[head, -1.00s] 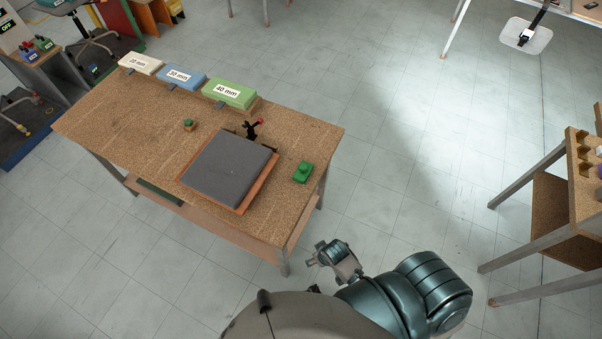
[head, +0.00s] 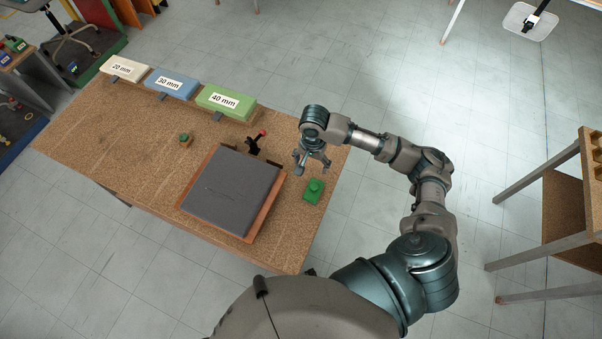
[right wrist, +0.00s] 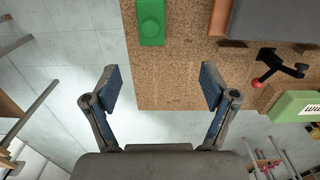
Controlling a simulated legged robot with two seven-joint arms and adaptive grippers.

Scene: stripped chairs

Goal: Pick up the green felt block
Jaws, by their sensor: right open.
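A green block (head: 314,190) with a round knob on top lies near the table's right edge, beside the grey padded board. In the right wrist view the green block (right wrist: 151,22) shows at the top, cut off by the picture's edge. My right gripper (head: 312,168) is open and empty, above the table's right end, just behind the block in the head view. In the right wrist view its two fingers (right wrist: 160,82) stand wide apart, with the block beyond them and not between them. My left gripper is not in view.
A grey pad on an orange-brown board (head: 232,192) lies left of the block, with a red-tipped black clamp (head: 256,143) behind. Foam blocks marked 20, 30 and 40 mm (head: 225,101) line the back edge. A small green-topped piece (head: 184,138) sits left of the pad.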

